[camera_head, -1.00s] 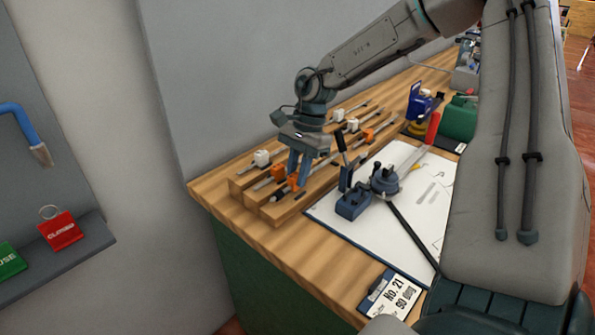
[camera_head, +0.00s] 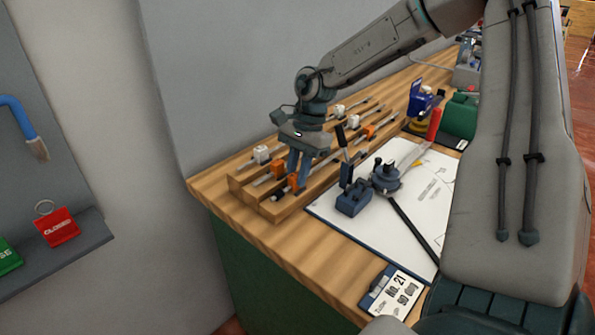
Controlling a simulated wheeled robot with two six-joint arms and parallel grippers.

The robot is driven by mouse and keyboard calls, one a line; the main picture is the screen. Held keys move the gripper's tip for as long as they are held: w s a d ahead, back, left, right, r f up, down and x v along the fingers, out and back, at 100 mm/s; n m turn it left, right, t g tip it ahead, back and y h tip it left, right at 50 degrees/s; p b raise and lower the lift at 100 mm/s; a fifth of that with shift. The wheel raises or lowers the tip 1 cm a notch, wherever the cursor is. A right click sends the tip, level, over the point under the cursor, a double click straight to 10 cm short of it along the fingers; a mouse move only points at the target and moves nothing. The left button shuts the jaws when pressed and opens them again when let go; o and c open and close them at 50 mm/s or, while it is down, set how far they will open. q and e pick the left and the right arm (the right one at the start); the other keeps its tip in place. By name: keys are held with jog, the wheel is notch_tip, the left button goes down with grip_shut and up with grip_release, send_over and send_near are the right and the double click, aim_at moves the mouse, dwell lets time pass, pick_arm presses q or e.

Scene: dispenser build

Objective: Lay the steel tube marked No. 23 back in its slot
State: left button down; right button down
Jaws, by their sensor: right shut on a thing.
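My right gripper (camera_head: 299,176) reaches down over the wooden rack (camera_head: 262,207), near its front left end. It is shut on a steel tube with an orange tag (camera_head: 293,181); the tube's dark end (camera_head: 278,196) points to the front left. The tube lies along the rack's front row, at or just above the wood; I cannot tell whether it rests in its slot. The fingers hide part of it, and its number is not readable. Other tubes with white tags (camera_head: 261,153) and orange tags (camera_head: 369,131) lie in the rack. My left gripper is not in view.
A blue tube bender (camera_head: 385,177) with a dark handle stands on a white sheet (camera_head: 333,214) right of the rack. A card reading No. 21, 90 deg (camera_head: 393,293) lies at the bench's front edge. The bench's front left strip is clear.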

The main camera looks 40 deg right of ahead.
jog(key=shift+f+b, duration=0.3)
jog(key=c, duration=1.2)
grip_release()
jog(key=shift+s+r, duration=0.1)
jog(key=shift+r, duration=0.15)
jog(key=shift+c, duration=0.3)
jog(key=shift+w+d+r, duration=0.1)
jog(key=shift+w+r, duration=0.1)
jog(key=shift+r, duration=0.2)
jog(key=shift+r+p, duration=0.5)
jog(key=shift+r, duration=0.25)
jog(key=shift+s+r+p, duration=0.1)
jog(key=shift+r+p, duration=0.7)
jog(key=shift+r, duration=1.35)
